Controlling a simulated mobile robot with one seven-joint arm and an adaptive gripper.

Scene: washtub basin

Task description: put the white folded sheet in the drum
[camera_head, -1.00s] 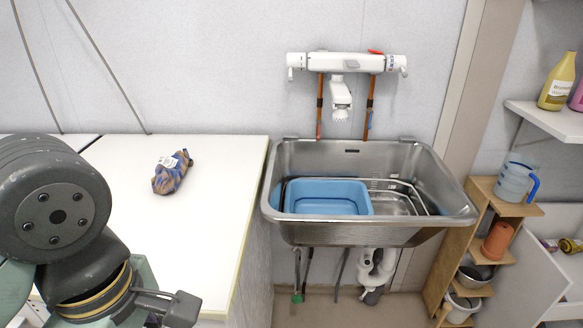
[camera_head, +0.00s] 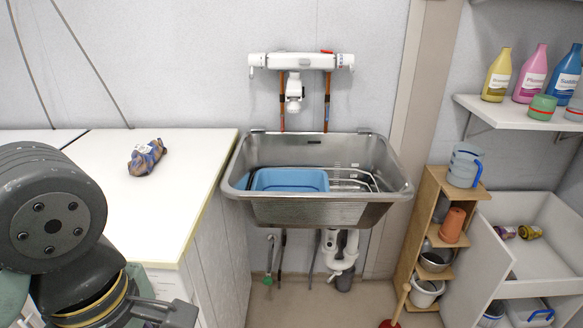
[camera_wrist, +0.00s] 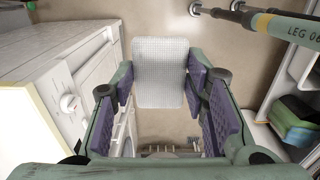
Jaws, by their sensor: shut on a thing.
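In the wrist view my gripper (camera_wrist: 160,86) is shut on the white folded sheet (camera_wrist: 159,62). The sheet is a pale, textured flat rectangle between the purple finger pads, held above the brown floor. Left of it stands a white appliance (camera_wrist: 82,70) with a knob (camera_wrist: 70,103) and part of a round, door-like shape (camera_wrist: 121,132) beside my left finger. The inside of the drum does not show. In the head view my dark arm fills the lower left corner, and the sheet is out of sight there.
A white counter (camera_head: 110,205) with a patterned cloth bundle (camera_head: 146,157) is at left. A steel basin (camera_head: 320,212) holds a blue tub (camera_head: 290,181). A wooden shelf (camera_head: 410,265) and an open white cabinet (camera_head: 520,225) stand right. Brown floor lies between.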

